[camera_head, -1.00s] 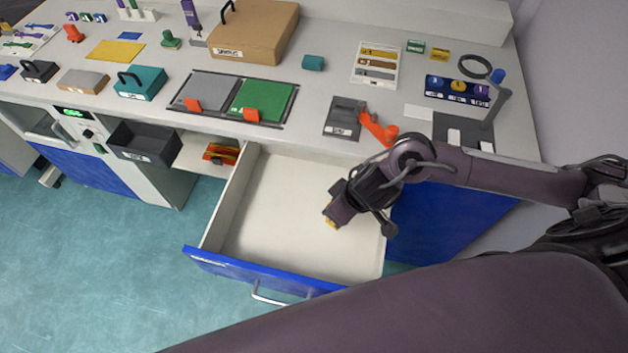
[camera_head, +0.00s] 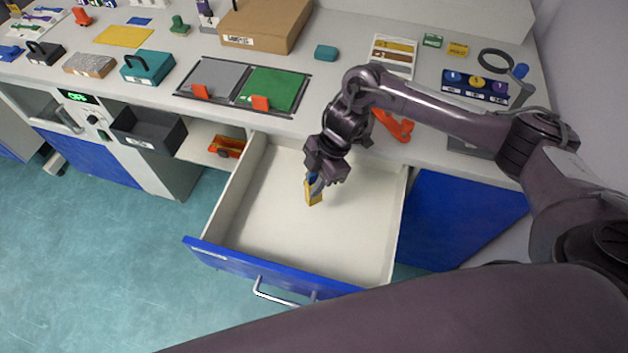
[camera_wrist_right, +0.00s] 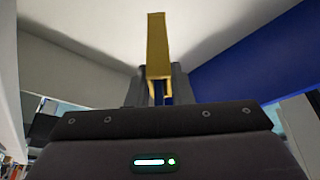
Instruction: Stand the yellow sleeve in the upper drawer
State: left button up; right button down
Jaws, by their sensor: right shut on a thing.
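The upper drawer (camera_head: 270,232) is pulled out below the counter, with a pale, bare interior and a blue front. My right gripper (camera_head: 315,184) points down over the drawer's inside and is shut on the yellow sleeve (camera_head: 313,196). The sleeve hangs below the fingers, roughly upright, over the back middle of the drawer; I cannot tell if it touches the floor. In the right wrist view the sleeve (camera_wrist_right: 157,45) sticks out between the fingers (camera_wrist_right: 157,90), with the pale drawer around it. My left gripper is not in view.
The counter edge is just behind my right gripper, with an orange tool (camera_head: 394,125) near it. A green mat (camera_head: 275,88) and a grey mat (camera_head: 217,78) lie on the counter. A dark open bin (camera_head: 148,130) is left of the drawer. The drawer's front half is clear.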

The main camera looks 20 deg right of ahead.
aim_at(310, 176)
jog(key=shift+r, duration=0.1)
jog(key=shift+p, duration=0.3)
jog(key=shift+f+b, duration=2.3)
jog(key=shift+f, duration=1.15)
jog(key=shift+f+b, duration=0.35)
jog(key=shift+f, duration=0.2)
jog(key=c, duration=1.2)
grip_release()
jog(key=shift+r, duration=0.1)
jog(key=shift+r+p, duration=6.5)
jog(key=shift+r, duration=0.45)
